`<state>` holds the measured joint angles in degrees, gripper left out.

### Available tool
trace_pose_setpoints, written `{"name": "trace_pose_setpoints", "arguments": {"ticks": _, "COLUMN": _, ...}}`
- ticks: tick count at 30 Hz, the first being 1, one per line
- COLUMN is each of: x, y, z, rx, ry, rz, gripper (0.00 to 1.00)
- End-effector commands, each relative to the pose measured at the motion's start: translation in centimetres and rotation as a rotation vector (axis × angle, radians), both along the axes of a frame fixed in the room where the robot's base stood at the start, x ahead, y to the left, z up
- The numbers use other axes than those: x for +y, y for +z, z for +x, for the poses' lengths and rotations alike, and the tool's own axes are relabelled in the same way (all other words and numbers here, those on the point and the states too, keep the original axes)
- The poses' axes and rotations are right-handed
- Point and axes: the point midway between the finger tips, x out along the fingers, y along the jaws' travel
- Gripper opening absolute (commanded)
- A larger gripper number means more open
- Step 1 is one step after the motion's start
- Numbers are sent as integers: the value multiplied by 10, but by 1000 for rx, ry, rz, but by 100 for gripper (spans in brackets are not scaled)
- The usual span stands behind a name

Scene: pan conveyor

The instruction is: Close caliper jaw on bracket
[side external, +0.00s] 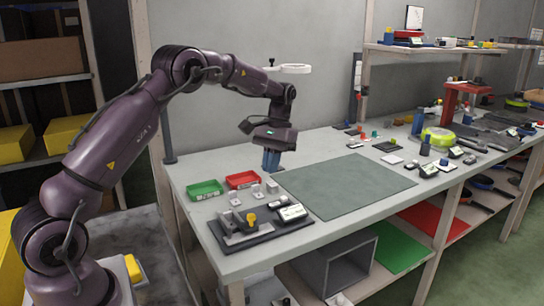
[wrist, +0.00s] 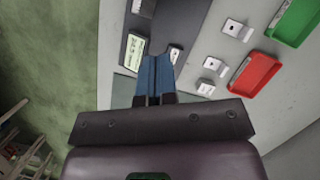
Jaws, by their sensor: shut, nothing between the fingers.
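A grey caliper fixture with a yellow knob (side external: 250,218) stands on a black base plate (side external: 262,238) at the table's near left corner. A display (side external: 292,212) sits on the same plate and also shows in the wrist view (wrist: 134,52). I cannot tell whether a bracket sits in its jaw. Small pale metal brackets (side external: 235,199) lie behind the plate, also in the wrist view (wrist: 236,30).
A green tray (side external: 205,188) and a red tray (side external: 243,179) lie near the table's left edge. A grey-green mat (side external: 345,185) covers the middle and is clear. Several tools and gauges crowd the right side.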

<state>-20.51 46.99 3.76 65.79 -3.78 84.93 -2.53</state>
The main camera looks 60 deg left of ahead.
Motion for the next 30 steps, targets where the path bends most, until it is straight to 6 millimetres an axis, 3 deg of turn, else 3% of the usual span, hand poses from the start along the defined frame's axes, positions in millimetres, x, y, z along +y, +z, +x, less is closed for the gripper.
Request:
{"name": "trace_pose_setpoints", "arguments": {"ticks": 6, "x": 4, "y": 17, "z": 7, "rx": 0, "ry": 1, "rz": 0, "gripper": 0}}
{"name": "trace_pose_setpoints", "arguments": {"ticks": 13, "x": 7, "y": 12, "z": 11, "rx": 3, "ry": 2, "rz": -2, "gripper": 0}}
{"name": "trace_pose_setpoints", "arguments": {"ticks": 17, "x": 4, "y": -5, "z": 6, "rx": 6, "ry": 2, "rz": -3, "gripper": 0}}
{"name": "trace_pose_setpoints", "arguments": {"ticks": 28, "x": -7, "y": -82, "z": -16, "rx": 7, "ry": 2, "rz": -4, "gripper": 0}}
{"name": "trace_pose_setpoints", "arguments": {"ticks": 30, "x": -12, "y": -79, "z": -24, "rx": 2, "ry": 3, "rz": -3, "gripper": 0}}
